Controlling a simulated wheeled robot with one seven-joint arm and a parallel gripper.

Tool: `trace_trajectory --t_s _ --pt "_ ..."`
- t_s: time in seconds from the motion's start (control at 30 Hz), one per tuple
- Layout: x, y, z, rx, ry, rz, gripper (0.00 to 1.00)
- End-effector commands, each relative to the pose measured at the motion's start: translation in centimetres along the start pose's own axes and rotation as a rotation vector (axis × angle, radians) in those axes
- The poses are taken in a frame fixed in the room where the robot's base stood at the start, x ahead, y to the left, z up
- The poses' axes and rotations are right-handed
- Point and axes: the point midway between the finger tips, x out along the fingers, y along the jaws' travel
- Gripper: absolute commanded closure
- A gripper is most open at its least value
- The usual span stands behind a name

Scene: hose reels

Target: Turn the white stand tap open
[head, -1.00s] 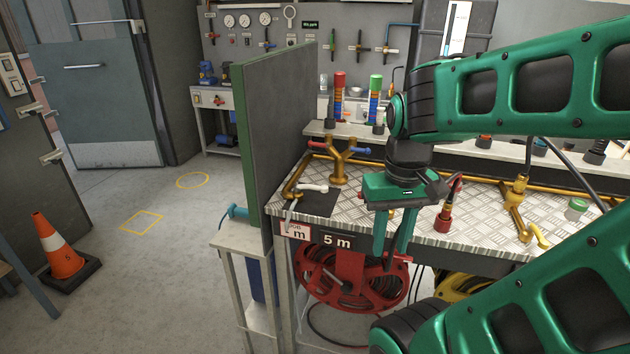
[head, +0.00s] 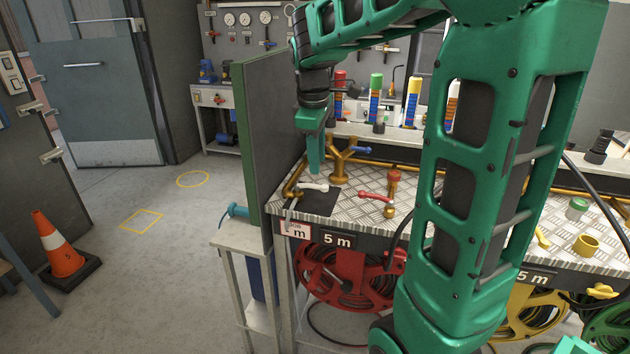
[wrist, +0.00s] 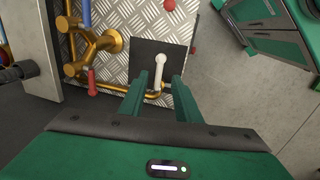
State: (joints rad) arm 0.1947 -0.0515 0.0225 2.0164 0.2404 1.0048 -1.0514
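The white stand tap (head: 313,187) is at the left end of the bench, with its white lever over a dark square plate (head: 318,205). In the wrist view the white lever (wrist: 159,66) shows just beyond my fingertips, lined up with the gap between them. My gripper (head: 314,168) points down just above the tap in the head view. In the wrist view my gripper (wrist: 159,80) has its two green fingers apart, with nothing held between them. Whether a finger touches the lever I cannot tell.
Brass piping with a blue-handled branch (head: 340,165) stands close behind the tap. A red-handled tap (head: 376,196) lies to the right. A tall green-edged panel (head: 272,135) closes the bench's left side. A red hose reel (head: 345,277) hangs below.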

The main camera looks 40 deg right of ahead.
Motion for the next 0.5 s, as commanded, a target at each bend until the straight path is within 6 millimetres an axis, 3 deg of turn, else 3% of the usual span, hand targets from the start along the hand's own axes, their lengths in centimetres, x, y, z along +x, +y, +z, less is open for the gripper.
trace_trajectory --t_s 0.3,0.5 --pt "5.5 0.0 0.2 0.004 -0.002 -0.002 0.7" --pt "7.1 0.0 0.2 0.004 -0.001 -0.001 0.7"
